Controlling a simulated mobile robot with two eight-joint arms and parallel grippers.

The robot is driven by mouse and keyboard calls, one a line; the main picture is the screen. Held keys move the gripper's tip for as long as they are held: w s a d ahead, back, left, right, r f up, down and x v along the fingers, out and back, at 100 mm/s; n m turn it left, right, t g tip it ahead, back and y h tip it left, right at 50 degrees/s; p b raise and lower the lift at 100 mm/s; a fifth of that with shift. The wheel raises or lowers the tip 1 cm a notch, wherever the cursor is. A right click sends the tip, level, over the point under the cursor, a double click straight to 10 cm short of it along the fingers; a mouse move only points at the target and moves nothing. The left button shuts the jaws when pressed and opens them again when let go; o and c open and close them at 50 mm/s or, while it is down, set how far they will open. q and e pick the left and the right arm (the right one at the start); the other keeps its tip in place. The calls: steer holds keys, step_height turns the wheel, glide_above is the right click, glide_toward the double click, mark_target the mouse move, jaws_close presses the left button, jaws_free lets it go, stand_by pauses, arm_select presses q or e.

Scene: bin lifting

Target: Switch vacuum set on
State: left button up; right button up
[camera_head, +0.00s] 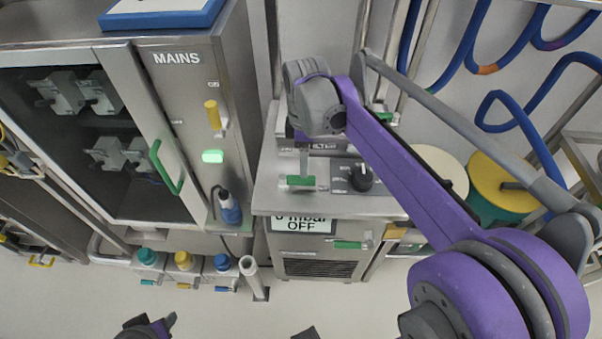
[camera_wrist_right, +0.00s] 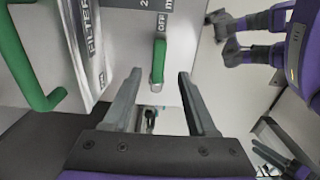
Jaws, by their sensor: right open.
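The vacuum set is the grey cabinet (camera_head: 264,185) in the middle of the head view. Its front display (camera_head: 300,225) reads "0 mbar OFF". A black knob (camera_head: 362,177) and a green lever (camera_head: 300,181) are on its upper panel, and another green lever (camera_head: 350,244) is on its front. My right gripper (camera_wrist_right: 160,74) is open. In the right wrist view a green lever (camera_wrist_right: 158,62) beside an "OFF" mark appears between its fingers, with gaps at both sides. Dark, purple parts, probably of my left arm (camera_head: 145,328), show at the bottom edge; its jaws are unclear.
A cabinet marked "MAINS" (camera_head: 177,58) with a lit green button (camera_head: 212,156) stands at the left. Blue hoses (camera_head: 515,127) and a yellow-topped drum (camera_head: 495,180) are at the right. A green handle (camera_wrist_right: 24,70) lies left of my right gripper.

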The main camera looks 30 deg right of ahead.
mark_target(297, 182)
step_height(297, 182, down, 7)
steer(key=shift+w+r, duration=0.1)
steer(key=shift+w, duration=0.05)
jaws_close()
stand_by(0.4)
stand_by(1.1)
